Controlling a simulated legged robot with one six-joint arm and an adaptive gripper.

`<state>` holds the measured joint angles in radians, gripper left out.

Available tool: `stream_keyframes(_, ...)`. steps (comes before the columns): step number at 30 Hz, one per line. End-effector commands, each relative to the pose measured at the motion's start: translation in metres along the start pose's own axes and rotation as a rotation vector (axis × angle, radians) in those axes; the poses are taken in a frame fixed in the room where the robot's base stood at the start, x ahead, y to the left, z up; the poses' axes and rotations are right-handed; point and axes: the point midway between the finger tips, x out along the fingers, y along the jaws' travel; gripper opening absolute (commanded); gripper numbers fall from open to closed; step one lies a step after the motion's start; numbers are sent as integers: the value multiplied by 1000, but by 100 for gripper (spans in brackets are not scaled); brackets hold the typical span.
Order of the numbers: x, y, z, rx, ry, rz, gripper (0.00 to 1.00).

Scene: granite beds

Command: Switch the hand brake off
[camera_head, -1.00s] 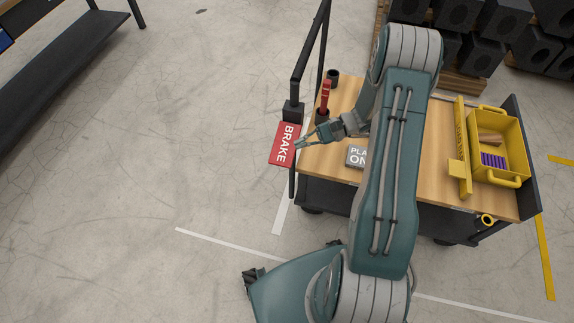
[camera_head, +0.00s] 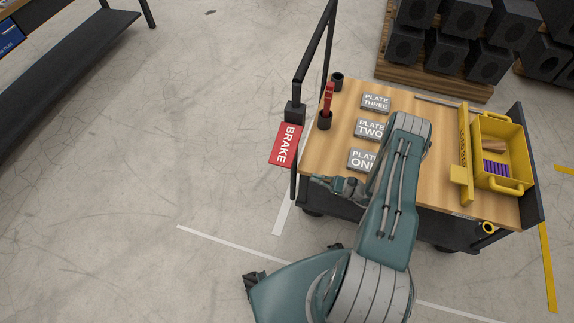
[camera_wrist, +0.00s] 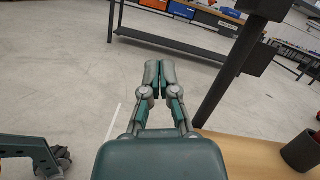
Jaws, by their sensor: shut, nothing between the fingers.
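A red plate lettered BRAKE (camera_head: 285,144) hangs out to the left of the cart's handle post, below a black block (camera_head: 294,112). No separate brake lever can be made out. My gripper (camera_head: 318,183) is at the cart's front left corner, below and right of the red plate and apart from it. In the wrist view my gripper (camera_wrist: 152,75) has its fingertips together and holds nothing. The dark handle post (camera_wrist: 232,75) stands to its right there, with the black block (camera_wrist: 262,8) at the top edge. The red plate is not seen in the wrist view.
The wooden cart top (camera_head: 330,155) carries grey plates lettered ONE, TWO and THREE (camera_head: 376,102). A red-handled tool (camera_head: 328,98) stands in a dark cup (camera_head: 324,122). A yellow bin (camera_head: 515,150) is at right. The floor left of the cart is clear.

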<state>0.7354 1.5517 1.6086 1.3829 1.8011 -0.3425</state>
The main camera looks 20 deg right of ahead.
Motion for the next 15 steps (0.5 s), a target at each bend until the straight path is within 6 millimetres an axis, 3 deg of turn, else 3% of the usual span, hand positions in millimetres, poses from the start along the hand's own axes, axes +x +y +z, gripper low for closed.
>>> stream_keyframes(10, 3, 0, 0, 0, 0, 1, 0)
stream_keyframes(15, 25, 0, 0, 1, -1, 4, 0)
